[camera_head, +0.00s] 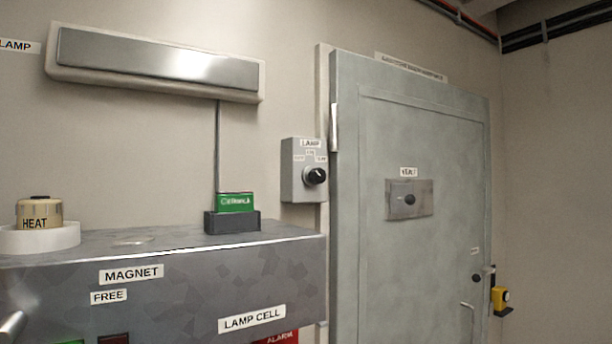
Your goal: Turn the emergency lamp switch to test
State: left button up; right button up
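The emergency lamp switch (304,170) is a grey wall box labelled LAMP, left of the door. Its round black knob (315,176) sits at the lower right of the box face, below small position labels. The labels and the knob's pointer are too small to read surely. A long lamp fixture (155,60) with a grey panel hangs on the wall at the upper left. A cable runs down from it to a green cell (236,203) in a dark holder (233,222). Neither gripper shows in the head view.
A grey cabinet (170,285) labelled MAGNET, FREE and LAMP CELL fills the lower left. A HEAT canister (40,213) stands on it in a white ring (38,239). The grey door (420,270), with a VENT plate (409,199), is shut. A yellow device (501,298) is right of it.

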aim_at(316, 176)
jog(key=u, duration=0.45)
jog(key=k, duration=0.55)
jog(key=u, duration=0.65)
jog(key=i, duration=0.35)
jog(key=z, duration=0.95)
jog(key=i, duration=0.75)
jog(key=z, duration=0.9)
